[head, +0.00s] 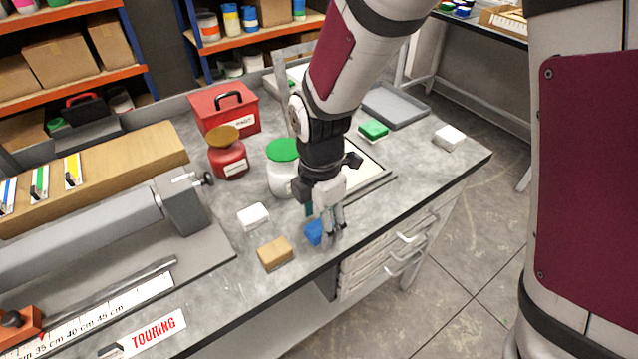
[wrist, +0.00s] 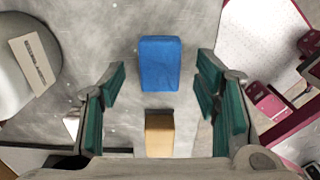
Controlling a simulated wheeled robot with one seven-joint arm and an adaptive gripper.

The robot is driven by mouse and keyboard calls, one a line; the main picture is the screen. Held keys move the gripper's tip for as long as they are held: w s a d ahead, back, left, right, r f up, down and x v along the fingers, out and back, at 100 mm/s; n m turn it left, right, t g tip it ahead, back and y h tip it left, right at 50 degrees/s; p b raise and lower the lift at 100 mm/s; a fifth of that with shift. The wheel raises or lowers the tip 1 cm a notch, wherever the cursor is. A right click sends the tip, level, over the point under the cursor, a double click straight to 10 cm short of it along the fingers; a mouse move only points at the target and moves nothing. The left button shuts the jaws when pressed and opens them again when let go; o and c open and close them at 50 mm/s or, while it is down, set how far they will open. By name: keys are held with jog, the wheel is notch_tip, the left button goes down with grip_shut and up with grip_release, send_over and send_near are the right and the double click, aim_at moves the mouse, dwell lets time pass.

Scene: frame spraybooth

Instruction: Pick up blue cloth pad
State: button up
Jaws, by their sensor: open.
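The blue cloth pad (head: 314,232) lies on the grey workbench near its front edge, partly hidden behind my gripper in the head view. In the wrist view the blue cloth pad (wrist: 160,64) is a whole rounded block, centred between the lines of my fingers and a little beyond their tips. My gripper (head: 327,238) points down over the bench at the pad. In the wrist view its green-padded fingers (wrist: 160,85) are spread wide with nothing between them. I cannot tell the exact height of the fingertips above the bench.
A tan block (head: 275,253) and a white block (head: 253,216) lie left of the pad. A white jar with green lid (head: 283,178) stands behind. A green pad (head: 373,130) and another white block (head: 449,138) lie farther right. The bench's front edge is close.

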aim_at(319, 226)
jog(key=shift+f, duration=0.4)
jog(key=shift+c, duration=0.3)
jog(key=c, duration=0.9)
jog(key=shift+o, duration=0.2)
jog(key=shift+r, duration=0.15)
jog(key=shift+r, duration=0.55)
notch_tip(319, 226, up, 2)
jog(key=shift+w+r, duration=0.1)
jog(key=shift+r, duration=0.1)
jog(key=s+r, duration=0.1)
jog(key=s, duration=1.5)
jog(key=shift+r, duration=0.15)
